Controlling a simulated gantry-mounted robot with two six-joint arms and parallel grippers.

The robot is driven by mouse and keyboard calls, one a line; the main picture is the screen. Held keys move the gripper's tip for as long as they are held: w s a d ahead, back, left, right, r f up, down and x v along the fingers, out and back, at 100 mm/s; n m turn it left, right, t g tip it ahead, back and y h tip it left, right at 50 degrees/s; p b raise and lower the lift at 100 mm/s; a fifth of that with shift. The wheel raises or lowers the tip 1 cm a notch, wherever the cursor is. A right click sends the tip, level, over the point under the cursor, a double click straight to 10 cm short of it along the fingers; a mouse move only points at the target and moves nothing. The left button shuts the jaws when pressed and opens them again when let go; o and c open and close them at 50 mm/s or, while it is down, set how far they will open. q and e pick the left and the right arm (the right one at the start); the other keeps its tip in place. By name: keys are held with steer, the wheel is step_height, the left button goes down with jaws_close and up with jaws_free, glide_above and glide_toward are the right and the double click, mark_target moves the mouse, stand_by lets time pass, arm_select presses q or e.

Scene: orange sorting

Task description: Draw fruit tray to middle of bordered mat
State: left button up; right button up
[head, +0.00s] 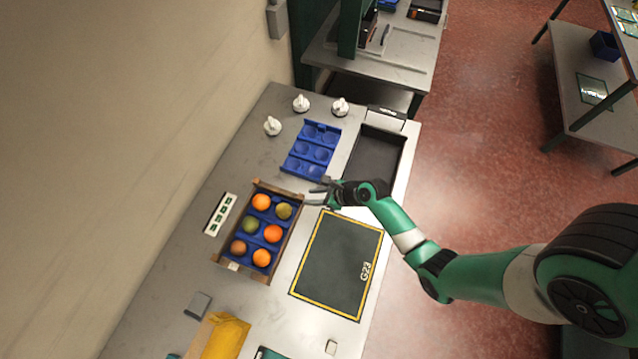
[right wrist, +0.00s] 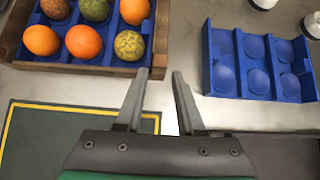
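The fruit tray (head: 284,242) is a brown-walled crate with a blue insert holding several orange, green and brownish fruits. It stands on the counter to the left of the bordered mat (head: 338,265), a dark mat with a yellow border marked G23. The tray also shows at upper left in the right wrist view (right wrist: 100,70), its near wall facing the mat. My right gripper (head: 316,194) is open and empty, apart from the tray, near the tray's upper right corner. In the right wrist view its fingers (right wrist: 160,76) are parted over bare counter. My left gripper is not in view.
An empty blue insert (head: 312,150) lies beyond the tray, with a dark bin (head: 373,158) to its right. Several white knobs (head: 272,126) stand farther back. A label strip (head: 221,214) lies left of the tray, and a yellow item (head: 226,337) lies in front. The mat is clear.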

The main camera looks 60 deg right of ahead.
mark_target(296, 197)
steer(key=b+x, duration=0.6)
steer(key=x, duration=0.2)
steer(key=shift+s+a+f, duration=0.1)
steer(key=shift+s+f, duration=0.05)
steer(key=shift+w+f+b, duration=0.2)
steer(key=shift+w+b, duration=0.1)
steer(key=shift+w, duration=0.1)
jaws_close()
